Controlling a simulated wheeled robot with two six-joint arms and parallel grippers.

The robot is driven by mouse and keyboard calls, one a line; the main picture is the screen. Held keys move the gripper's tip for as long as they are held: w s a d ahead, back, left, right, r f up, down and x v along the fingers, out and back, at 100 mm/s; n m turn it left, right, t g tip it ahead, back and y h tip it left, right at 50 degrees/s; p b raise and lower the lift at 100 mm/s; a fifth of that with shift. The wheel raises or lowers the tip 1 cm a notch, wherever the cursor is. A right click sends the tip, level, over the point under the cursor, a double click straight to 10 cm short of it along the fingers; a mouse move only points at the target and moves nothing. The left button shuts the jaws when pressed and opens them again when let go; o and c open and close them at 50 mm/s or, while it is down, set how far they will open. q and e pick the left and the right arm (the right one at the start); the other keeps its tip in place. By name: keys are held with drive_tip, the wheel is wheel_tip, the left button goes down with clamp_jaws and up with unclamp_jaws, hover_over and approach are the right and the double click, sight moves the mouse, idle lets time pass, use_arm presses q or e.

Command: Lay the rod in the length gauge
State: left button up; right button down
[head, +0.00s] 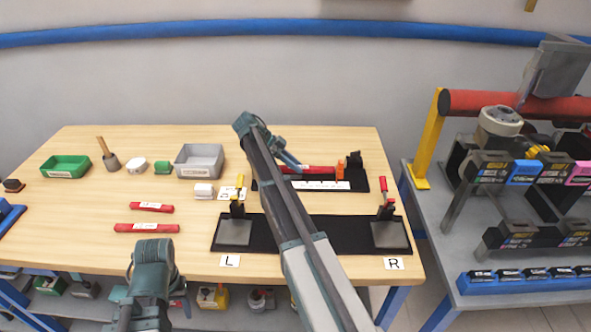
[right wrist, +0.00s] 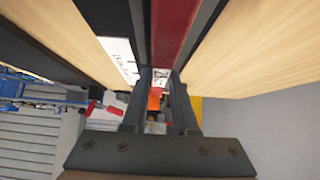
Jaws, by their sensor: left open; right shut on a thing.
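The length gauge (head: 362,183) is a black base with a white scale strip (head: 322,185) and an orange block (head: 341,168) near its right end, at the back right of the table. My right gripper (head: 298,167) is shut on a red rod (head: 322,170) over the gauge. In the right wrist view the rod (right wrist: 185,32) runs between the fingers (right wrist: 162,95), lengthwise along the dark base, beside the white scale (right wrist: 118,56). I cannot tell whether it touches the base. My left arm shows at the lower left of the head view; its fingers are not visible.
Two red rods (head: 152,207) (head: 147,228) lie on the table left of a black fixture (head: 275,238) with clamps, marked L and R. Behind are a green bin (head: 66,164) and a grey bin (head: 199,158). A loaded rack (head: 515,240) stands at the right.

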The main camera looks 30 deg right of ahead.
drive_tip(key=shift+r, duration=0.1)
drive_tip(key=shift+f+b, duration=0.5)
drive_tip(key=shift+b, duration=0.05)
drive_tip(key=shift+a+f, duration=0.1)
drive_tip(key=shift+s, duration=0.1)
drive_tip(key=c, duration=0.7)
unclamp_jaws()
drive_tip(key=shift+r, duration=0.3)
drive_tip(key=p+v, duration=0.6)
drive_tip(key=v, duration=0.1)
drive_tip(key=p+v, duration=0.3)
drive_tip(key=v, duration=0.1)
drive_tip(key=shift+d+r, duration=0.25)
drive_tip(key=shift+r, duration=0.05)
drive_tip(key=shift+w+a+r+p, duration=0.25)
drive_tip(key=shift+a+r+p, duration=0.15)
drive_tip(key=shift+a, duration=0.1)
